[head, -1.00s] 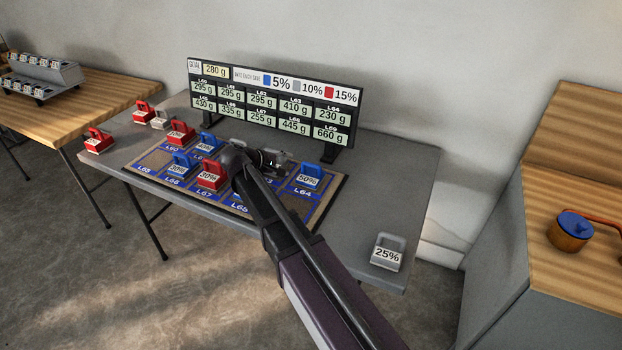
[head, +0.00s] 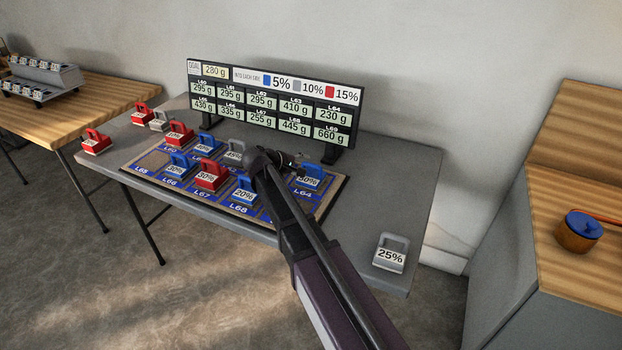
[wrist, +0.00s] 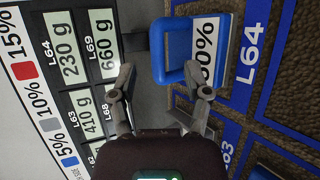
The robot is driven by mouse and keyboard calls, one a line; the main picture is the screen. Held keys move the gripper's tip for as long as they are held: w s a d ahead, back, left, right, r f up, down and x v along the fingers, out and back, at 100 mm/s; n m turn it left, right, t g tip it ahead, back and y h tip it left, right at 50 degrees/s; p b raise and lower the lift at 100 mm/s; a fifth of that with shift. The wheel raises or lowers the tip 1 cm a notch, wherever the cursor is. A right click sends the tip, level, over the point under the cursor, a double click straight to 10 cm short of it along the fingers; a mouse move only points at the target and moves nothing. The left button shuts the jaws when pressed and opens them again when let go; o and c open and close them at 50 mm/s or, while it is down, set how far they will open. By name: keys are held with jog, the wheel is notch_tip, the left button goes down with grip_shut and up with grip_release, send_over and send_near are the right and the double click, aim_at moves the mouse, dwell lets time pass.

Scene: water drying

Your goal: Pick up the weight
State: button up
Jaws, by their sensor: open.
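A blue weight (head: 312,171) with a loop handle and a white percent label stands on the L64 square at the right end of the blue-marked board (head: 330,201). In the wrist view the same blue weight (wrist: 178,62) lies ahead of my gripper (wrist: 164,82).
Several other weights stand on the board, among them a red one (head: 208,175) and a blue 20% one (head: 245,191). A grey 25% weight (head: 390,253) sits at the table's front right corner. A display panel (head: 270,108) stands behind the board. The table's right side is mostly clear.

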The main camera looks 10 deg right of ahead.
aim_at(312, 165)
jog(key=shift+b+x, duration=1.25)
jog(key=shift+x, duration=1.35)
jog(key=shift+w, duration=0.15)
jog(key=shift+r, duration=0.1)
grip_shut()
